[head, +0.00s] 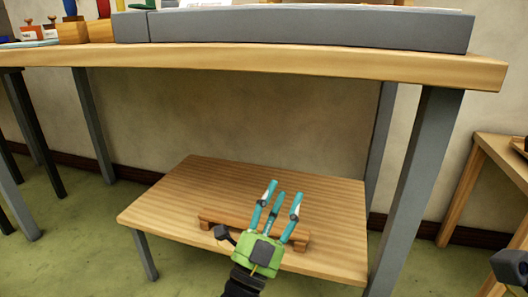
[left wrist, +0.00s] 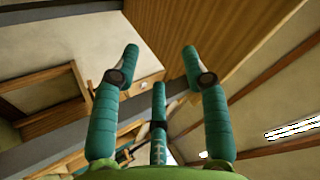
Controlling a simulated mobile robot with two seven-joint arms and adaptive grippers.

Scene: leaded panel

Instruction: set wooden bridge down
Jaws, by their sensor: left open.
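The wooden bridge (head: 228,218) is a low brown bar with short feet, lying on the low wooden shelf (head: 180,205) under the bench. My left gripper (head: 280,198), green with three teal fingers, is in front of and over the bridge's right half, hiding part of it. Its fingers are spread and hold nothing. Whether they touch the bridge is not clear. In the left wrist view the open fingers (left wrist: 158,62) show with nothing between them, and I cannot see the bridge there. My right gripper's fingers are not seen.
The bench (head: 270,63) stands over the shelf, its grey leg (head: 415,190) close to the shelf's right edge. A grey-edged panel (head: 300,28) lies on top of the bench. A smaller wooden table (head: 490,160) is at right. The shelf's left part is clear.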

